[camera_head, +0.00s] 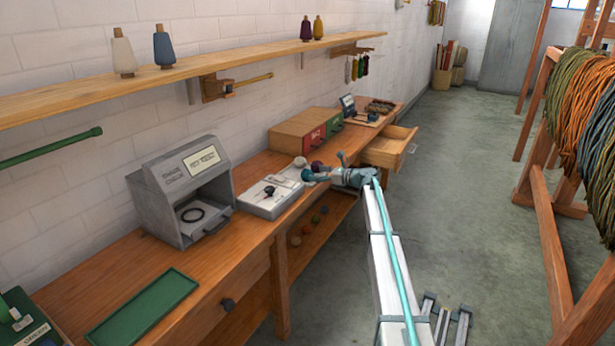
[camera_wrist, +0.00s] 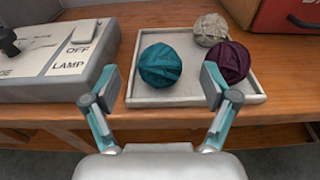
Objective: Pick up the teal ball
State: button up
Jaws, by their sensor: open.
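The teal ball (camera_wrist: 160,65) of yarn sits at the left front of a pale square tray (camera_wrist: 190,98) in the wrist view. A cream ball (camera_wrist: 210,30) lies behind it to the right, and a dark purple ball (camera_wrist: 229,61) lies at the right. My gripper (camera_wrist: 157,85) is open and empty, with its two fingers spread apart and the teal ball beyond and between them in the picture. In the head view, my gripper (camera_head: 312,175) is over the bench beside the tray area.
A grey lamp box (camera_wrist: 60,65) with a switch stands close left of the tray. A red-fronted cabinet (camera_head: 305,130) is behind it. An open drawer (camera_head: 388,148) juts out farther along the bench (camera_head: 225,262). A green tray (camera_head: 142,305) lies nearer.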

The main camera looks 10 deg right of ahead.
aim_at(311, 172)
jog(key=shift+p+x, duration=0.35)
jog(key=shift+x, duration=2.3)
jog(key=shift+c, duration=0.4)
jog(key=c, duration=1.2)
